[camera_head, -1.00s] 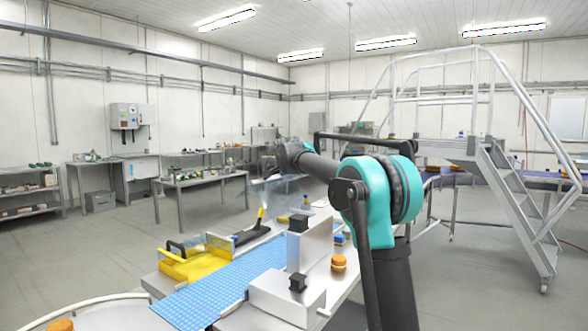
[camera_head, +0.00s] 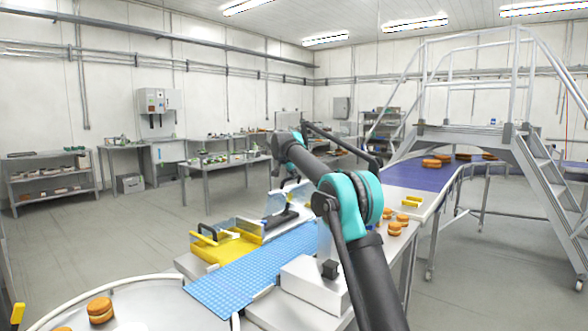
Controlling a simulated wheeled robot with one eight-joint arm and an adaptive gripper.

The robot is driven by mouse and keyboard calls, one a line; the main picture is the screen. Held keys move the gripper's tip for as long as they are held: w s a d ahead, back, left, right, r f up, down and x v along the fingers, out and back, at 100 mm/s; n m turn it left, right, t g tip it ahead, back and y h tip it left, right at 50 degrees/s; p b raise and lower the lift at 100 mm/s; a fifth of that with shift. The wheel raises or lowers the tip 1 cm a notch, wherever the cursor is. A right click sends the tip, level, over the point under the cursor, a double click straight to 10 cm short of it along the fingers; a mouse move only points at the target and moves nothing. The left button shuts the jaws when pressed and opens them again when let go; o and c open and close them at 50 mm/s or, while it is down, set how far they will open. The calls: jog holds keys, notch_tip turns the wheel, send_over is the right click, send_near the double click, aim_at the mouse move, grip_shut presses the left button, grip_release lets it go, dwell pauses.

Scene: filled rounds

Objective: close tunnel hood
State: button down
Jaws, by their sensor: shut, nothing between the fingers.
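A pale, see-through panel (camera_head: 278,201), which seems to be the tunnel hood, stands over the far part of the blue slatted belt (camera_head: 245,275). Its outline is faint and my arm covers part of that area, so I cannot tell how far open it is. A dark bar lies near its lower edge. My arm rises from the lower right, with its teal joint in front of the machine. Its forearm reaches up and left to a dark end above the panel. My gripper's fingers are hidden behind the arm, and I see no contact with the panel.
A yellow guide block (camera_head: 222,246) sits left of the belt, and a pale metal box (camera_head: 305,275) to its right. Filled rounds (camera_head: 100,310) lie on the round table at lower left. A purple conveyor (camera_head: 415,182) and metal stairs (camera_head: 548,190) stand right.

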aim_at(288, 187)
jog(key=shift+n+g+h, duration=0.4)
jog(key=shift+g+h, duration=0.1)
jog(key=f, duration=0.1)
jog(key=w+a+f, duration=0.1)
jog(key=f, duration=0.1)
jog(key=a+f, duration=0.1)
jog(key=f, duration=0.1)
jog(key=shift+w, duration=0.2)
jog(key=shift+w+a+f, duration=0.1)
jog(key=shift+a+f, duration=0.2)
jog(key=shift+f, duration=0.5)
